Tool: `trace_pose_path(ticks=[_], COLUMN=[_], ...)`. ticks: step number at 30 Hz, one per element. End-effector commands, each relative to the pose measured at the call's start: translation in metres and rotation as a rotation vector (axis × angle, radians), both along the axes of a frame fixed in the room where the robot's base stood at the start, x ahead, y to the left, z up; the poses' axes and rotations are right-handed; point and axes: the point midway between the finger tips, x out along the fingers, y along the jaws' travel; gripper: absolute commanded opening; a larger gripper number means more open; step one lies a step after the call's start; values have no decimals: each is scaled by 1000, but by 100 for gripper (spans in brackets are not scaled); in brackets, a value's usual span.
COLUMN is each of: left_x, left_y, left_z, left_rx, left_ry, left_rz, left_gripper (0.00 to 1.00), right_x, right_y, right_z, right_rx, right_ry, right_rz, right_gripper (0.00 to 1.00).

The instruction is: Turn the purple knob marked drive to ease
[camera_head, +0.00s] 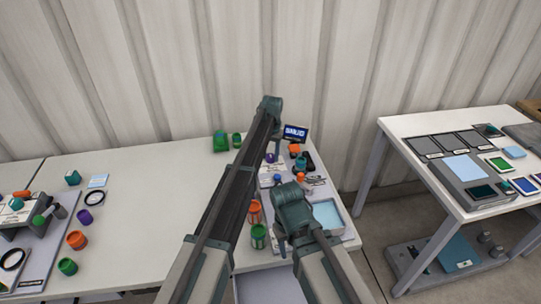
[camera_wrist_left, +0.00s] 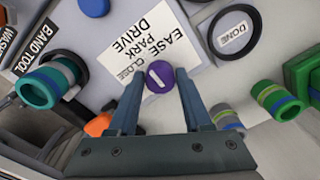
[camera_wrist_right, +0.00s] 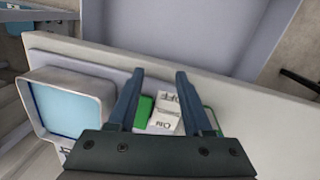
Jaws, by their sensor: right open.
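The purple knob (camera_wrist_left: 160,77) is seen from above in the left wrist view and carries a short pale line. Beside it lies a white card (camera_wrist_left: 128,38) that reads upside down with the words ease, park, drive and close. Which word the line points at I cannot tell. My left gripper (camera_wrist_left: 160,73) is open, with one finger on each side of the knob and a small gap visible. In the head view the knob (camera_head: 270,157) is partly hidden by my left arm. My right gripper (camera_wrist_right: 160,72) is open and empty above the panel's near edge.
A light blue tray (camera_head: 328,214) lies at the panel's front right. A second table (camera_head: 450,122) stands at right.

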Motion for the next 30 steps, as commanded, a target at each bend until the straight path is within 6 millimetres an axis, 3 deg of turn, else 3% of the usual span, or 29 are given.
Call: trace_pose_path(ticks=[1,8,19,30], left_x=[0,0,0,0], left_y=[0,0,0,1], left_z=[0,0,0,0], left_rx=[0,0,0,1], left_ry=[0,0,0,-1], left_rz=[0,0,-64,-360], left_gripper=[39,0,0,0], right_x=[0,0,0,0], right_y=[0,0,0,0], right_z=[0,0,0,0], right_rx=[0,0,0,0], right_ry=[0,0,0,0], right_rz=[0,0,0,0], right_gripper=[50,50,50,50])
